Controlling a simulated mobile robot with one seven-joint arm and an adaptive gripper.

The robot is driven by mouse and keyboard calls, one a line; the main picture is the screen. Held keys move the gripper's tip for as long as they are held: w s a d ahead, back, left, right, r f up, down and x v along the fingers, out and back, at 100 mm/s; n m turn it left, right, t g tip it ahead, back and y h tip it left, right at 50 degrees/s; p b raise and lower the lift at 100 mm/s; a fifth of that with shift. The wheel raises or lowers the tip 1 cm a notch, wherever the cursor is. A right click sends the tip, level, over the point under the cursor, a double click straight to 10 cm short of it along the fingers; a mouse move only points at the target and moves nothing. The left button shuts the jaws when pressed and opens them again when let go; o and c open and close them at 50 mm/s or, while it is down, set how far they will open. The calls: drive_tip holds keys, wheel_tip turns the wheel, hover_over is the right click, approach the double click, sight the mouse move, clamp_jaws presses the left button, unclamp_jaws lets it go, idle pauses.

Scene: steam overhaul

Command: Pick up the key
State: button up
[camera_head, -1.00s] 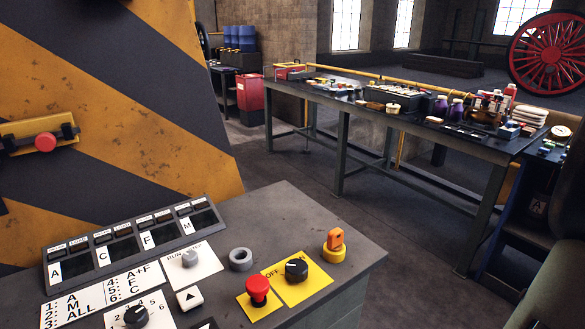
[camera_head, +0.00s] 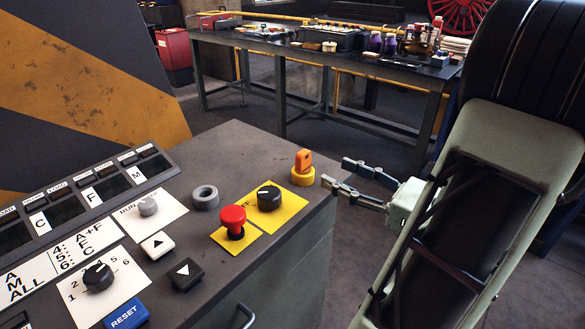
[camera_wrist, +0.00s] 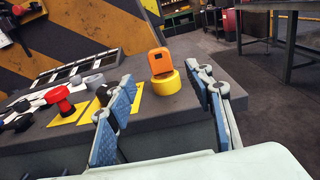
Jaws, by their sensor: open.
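The key has an orange head (camera_head: 303,160) and stands upright in a yellow round base (camera_head: 302,176) near the right edge of the grey console top (camera_head: 222,152). In the wrist view, the orange key head (camera_wrist: 160,61) and the yellow base (camera_wrist: 166,83) show ahead, in the gap between my fingers. My gripper (camera_head: 335,174) is open and empty, just right of the key and beside the console edge. It also shows in the wrist view (camera_wrist: 163,90), with its blue-padded fingers apart. The fingers do not touch the key. The key's lower part is hidden in the base.
A red mushroom button (camera_head: 232,217) and a black rotary knob (camera_head: 269,196) stand left of the key. A grey ring (camera_head: 205,197) sits further left. A long workbench (camera_head: 390,69) with bottles and tools stands behind. Open floor lies between bench and console.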

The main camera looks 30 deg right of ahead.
sight(307, 160)
drive_tip(key=b+x, duration=0.2)
drive_tip(key=x, duration=0.8)
drive_tip(key=shift+w+a+f, duration=0.1)
drive_tip(key=shift+w+a, duration=0.05)
drive_tip(key=shift+c, duration=0.3)
clamp_jaws()
